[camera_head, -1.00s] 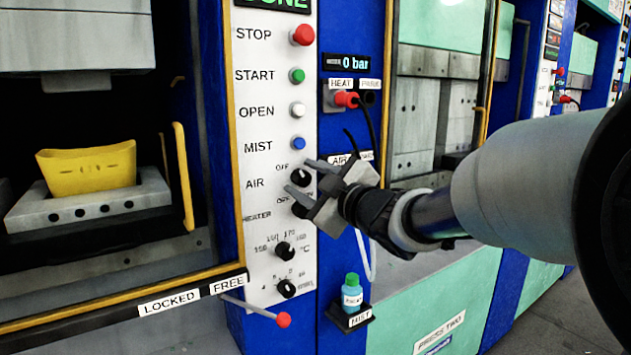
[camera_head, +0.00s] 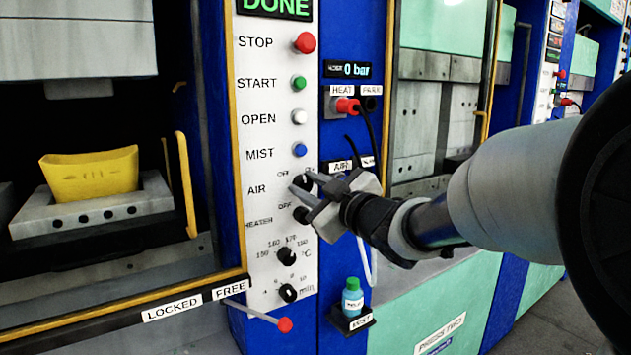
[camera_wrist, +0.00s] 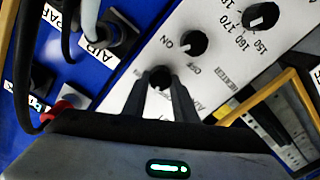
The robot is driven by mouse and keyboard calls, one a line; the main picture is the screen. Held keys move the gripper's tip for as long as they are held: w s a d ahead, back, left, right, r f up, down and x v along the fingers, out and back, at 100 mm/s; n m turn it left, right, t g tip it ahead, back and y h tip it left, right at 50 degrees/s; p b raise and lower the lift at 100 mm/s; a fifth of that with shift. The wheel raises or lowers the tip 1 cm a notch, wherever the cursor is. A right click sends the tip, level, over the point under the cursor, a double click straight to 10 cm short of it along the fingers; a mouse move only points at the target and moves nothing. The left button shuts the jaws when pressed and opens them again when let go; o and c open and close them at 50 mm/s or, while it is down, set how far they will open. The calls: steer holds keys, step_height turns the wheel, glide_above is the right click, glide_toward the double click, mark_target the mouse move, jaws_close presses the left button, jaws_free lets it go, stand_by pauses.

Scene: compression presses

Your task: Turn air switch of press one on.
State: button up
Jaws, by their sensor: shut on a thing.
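The air switch (camera_head: 303,181) is a small black knob on press one's white control panel (camera_head: 256,270), beside the AIR label and below the blue mist button. My gripper (camera_head: 302,183) reaches it from the right, with one finger on each side of the knob. In the wrist view my gripper (camera_wrist: 163,76) is shut on the air switch (camera_wrist: 159,80), which is partly hidden between the fingers. The fingers cover part of the switch's marks, so I cannot tell its exact setting.
The black heater knob (camera_head: 301,213) sits just below my fingers and also shows in the wrist view (camera_wrist: 193,43). Red (camera_head: 305,42), green and white buttons are above. A red-tipped lever (camera_head: 284,325), mist bottle (camera_head: 353,297) and hanging cables are nearby. The display reads 0 bar (camera_head: 348,70).

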steer(key=m+p, duration=0.1)
steer(key=m, duration=0.1)
steer(key=m+p, duration=0.2)
steer(key=m, duration=0.1)
steer(key=shift+d+r+m, duration=0.15)
steer(key=shift+m, duration=0.15)
steer(key=shift+w+m+p, duration=0.1)
steer(key=shift+m+p, duration=1.25)
steer(key=shift+m, duration=0.55)
steer(key=shift+f, duration=0.2)
steer(key=o, duration=1)
steer(key=shift+o, duration=0.2)
steer(key=b+v, duration=0.1)
steer(key=v, duration=1.6)
steer(key=shift+b, duration=0.35)
